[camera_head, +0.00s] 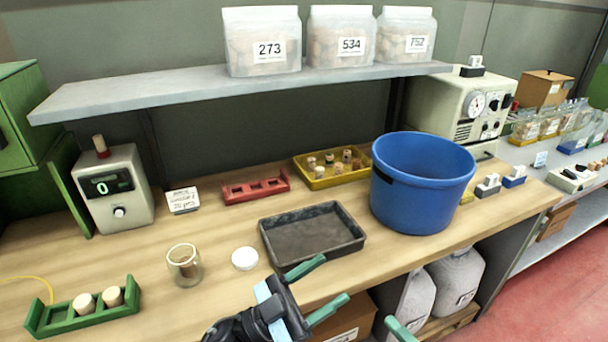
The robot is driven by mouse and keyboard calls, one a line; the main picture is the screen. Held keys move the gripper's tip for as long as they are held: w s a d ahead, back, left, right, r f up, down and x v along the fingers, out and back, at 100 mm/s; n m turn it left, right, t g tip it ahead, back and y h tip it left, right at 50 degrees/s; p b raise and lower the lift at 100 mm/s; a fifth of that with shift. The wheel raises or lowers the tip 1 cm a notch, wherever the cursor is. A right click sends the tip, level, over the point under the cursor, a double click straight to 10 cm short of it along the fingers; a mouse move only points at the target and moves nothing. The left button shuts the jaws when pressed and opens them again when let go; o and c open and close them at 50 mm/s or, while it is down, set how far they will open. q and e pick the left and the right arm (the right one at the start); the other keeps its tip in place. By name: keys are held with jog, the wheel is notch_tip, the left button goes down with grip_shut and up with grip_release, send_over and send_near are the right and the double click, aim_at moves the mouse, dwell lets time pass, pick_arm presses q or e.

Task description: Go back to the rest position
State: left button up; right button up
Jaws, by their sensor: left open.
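My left gripper (335,277) is at the bottom centre, at the front edge of the bench beside the black tray (268,240). Its two teal fingers are apart with nothing between them. One teal fingertip, apparently of my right gripper (400,330), shows at the bottom edge; the rest of it is out of frame. Two cork stoppers (84,303) sit in the green rack (60,325) at the front left. Several corks stand in the yellow tray (312,184) at the back. A glass jar (184,265) holds something brown.
A large blue bucket (420,190) stands right of the black tray. A white lid (245,258), a red rack (256,190) and a display device with a cork on top (118,190) are on the bench. A shelf (170,88) with labelled bags overhangs the back.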

pick_arm(q)
jog(key=s+a+f+n+t+y, duration=0.35)
jog(key=a+f+n+y, duration=0.4)
jog(key=f, duration=0.25)
jog(key=s+a+f+n+t+y, duration=0.2)
jog(key=a+f+n+t+y, duration=0.2)
jog(key=a+f+n+y, duration=0.45)
jog(key=s+a+f+g+y, duration=0.2)
jog(key=s+a+f+g, duration=0.1)
jog(key=s+f, duration=0.4)
jog(key=s+a+f+m+g+y, duration=0.1)
jog(key=s+a+f+g+y, duration=0.1)
jog(key=s+a+f+g, duration=0.2)
jog(key=s+f, duration=0.3)
jog(key=s, duration=0.5)
jog(key=shift+p, duration=0.3)
pick_arm(e)
jog(key=s+d+f+m+g+h, duration=0.2)
jog(key=s+f+m+g+h, duration=0.1)
jog(key=s+f+m, duration=0.6)
jog(key=s+d+f+m+g+h, duration=0.3)
jog(key=s+f+m+g+h, duration=0.1)
jog(key=s+f+m, duration=0.6)
jog(key=shift+s+d+f+m+h, duration=0.3)
jog(key=shift+f+m+h, duration=0.2)
jog(key=shift+f, duration=0.25)
